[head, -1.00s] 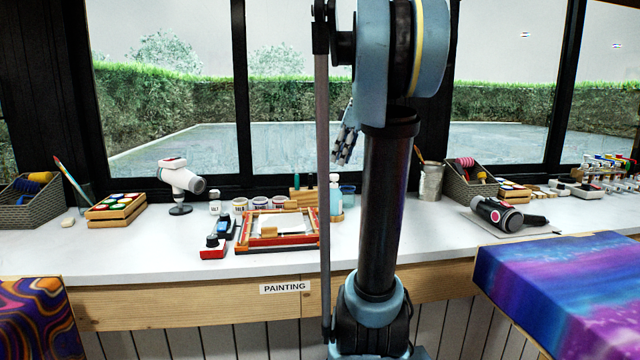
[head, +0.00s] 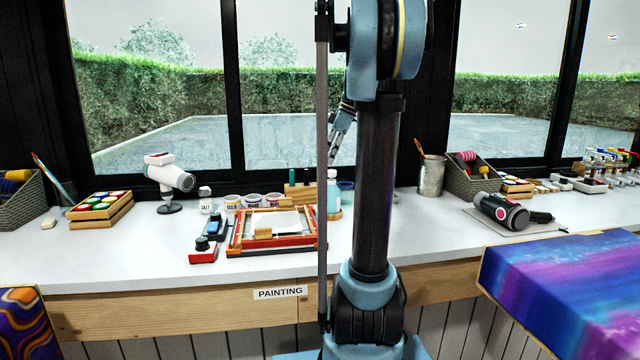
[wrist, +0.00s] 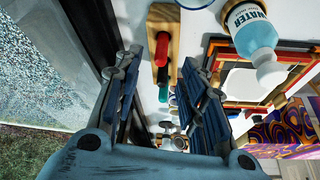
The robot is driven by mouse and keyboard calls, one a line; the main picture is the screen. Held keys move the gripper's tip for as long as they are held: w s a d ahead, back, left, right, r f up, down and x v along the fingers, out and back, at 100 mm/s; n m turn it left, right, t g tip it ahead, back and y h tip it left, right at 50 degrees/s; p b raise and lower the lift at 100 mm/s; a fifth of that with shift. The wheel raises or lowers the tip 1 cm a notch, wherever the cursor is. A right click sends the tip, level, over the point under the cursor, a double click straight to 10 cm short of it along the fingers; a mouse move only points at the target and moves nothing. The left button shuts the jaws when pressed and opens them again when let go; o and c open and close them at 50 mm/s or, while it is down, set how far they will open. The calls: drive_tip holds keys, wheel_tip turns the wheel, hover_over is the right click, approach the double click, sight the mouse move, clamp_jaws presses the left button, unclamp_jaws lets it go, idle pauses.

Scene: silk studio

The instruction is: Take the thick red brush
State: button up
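My gripper (head: 341,132) hangs above the back of the counter, partly hidden behind my own arm in the head view. In the wrist view my gripper (wrist: 161,62) is open, with nothing between its fingers. A small wooden stand (wrist: 175,42) shows beyond the fingertips, holding upright red and green handles. A red handle (wrist: 162,48) appears in line with the gap between the fingers, apart from them; it may be the thick red brush. The stand also shows in the head view (head: 299,192), where a green handle is visible and the red one is not clear.
A water bottle (wrist: 250,32) stands close to the stand. Several small jars (head: 253,201), a wooden frame (head: 237,243) and a white dryer-like device (head: 165,176) are nearby. A metal cup (head: 431,176) stands to the right. The window is close behind the counter.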

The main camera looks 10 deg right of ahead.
sight(320, 174)
drive_tip(key=shift+x, duration=4.15)
clamp_jaws()
